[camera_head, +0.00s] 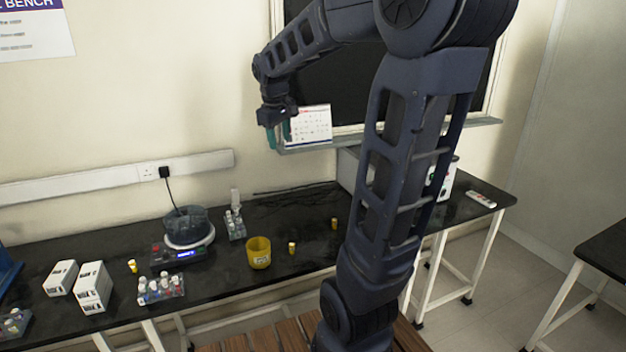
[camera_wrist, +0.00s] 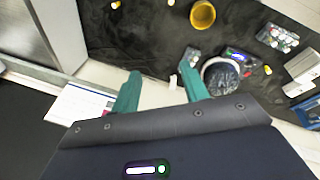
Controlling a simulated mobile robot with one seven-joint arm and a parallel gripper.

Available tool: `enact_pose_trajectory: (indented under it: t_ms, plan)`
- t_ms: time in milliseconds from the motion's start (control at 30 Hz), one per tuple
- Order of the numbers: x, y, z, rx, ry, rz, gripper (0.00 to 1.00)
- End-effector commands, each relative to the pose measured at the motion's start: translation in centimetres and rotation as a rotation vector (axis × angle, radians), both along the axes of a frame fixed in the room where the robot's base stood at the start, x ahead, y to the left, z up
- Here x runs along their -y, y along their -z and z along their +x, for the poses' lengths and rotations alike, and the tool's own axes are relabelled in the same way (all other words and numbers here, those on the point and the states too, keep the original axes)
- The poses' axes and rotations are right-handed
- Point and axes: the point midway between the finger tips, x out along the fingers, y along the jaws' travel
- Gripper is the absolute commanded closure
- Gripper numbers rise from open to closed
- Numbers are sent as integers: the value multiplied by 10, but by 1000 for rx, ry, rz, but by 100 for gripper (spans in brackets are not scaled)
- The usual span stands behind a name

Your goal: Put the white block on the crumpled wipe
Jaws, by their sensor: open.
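My gripper (camera_head: 279,135) is raised high above the bench near the wall, with its two teal fingers apart and nothing between them. The fingers also show apart in the wrist view (camera_wrist: 162,79). A small pale upright piece (camera_head: 235,197) stands at the back of the bench by a small vial rack; it may be the white block, but I cannot tell. It also shows as a small white shape in the wrist view (camera_wrist: 173,82). Two white boxes (camera_head: 92,287) (camera_head: 60,277) stand at the left. I cannot make out a crumpled wipe in either view.
The black bench (camera_head: 290,215) holds a yellow cup (camera_head: 258,252), small yellow vials (camera_head: 291,247) (camera_head: 334,223), a balance with a dark bowl (camera_head: 185,230) and a vial rack (camera_head: 160,288). A calendar (camera_head: 309,125) is behind my gripper. My arm hides part of the right side.

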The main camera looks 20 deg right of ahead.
Motion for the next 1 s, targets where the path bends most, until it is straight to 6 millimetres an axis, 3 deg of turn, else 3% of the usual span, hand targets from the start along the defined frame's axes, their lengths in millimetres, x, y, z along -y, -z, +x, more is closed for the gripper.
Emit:
enact_pose_trajectory:
  t_ms: [33,300,600,800,1000]
  plan:
    - [4,-2,-17,18,30,16,55]
    - [15,8,-100,95,207,114,55]
    - [22,36,-177,168,387,227,55]
    - [22,49,-201,190,449,269,55]
    - [22,52,-204,193,462,276,55]
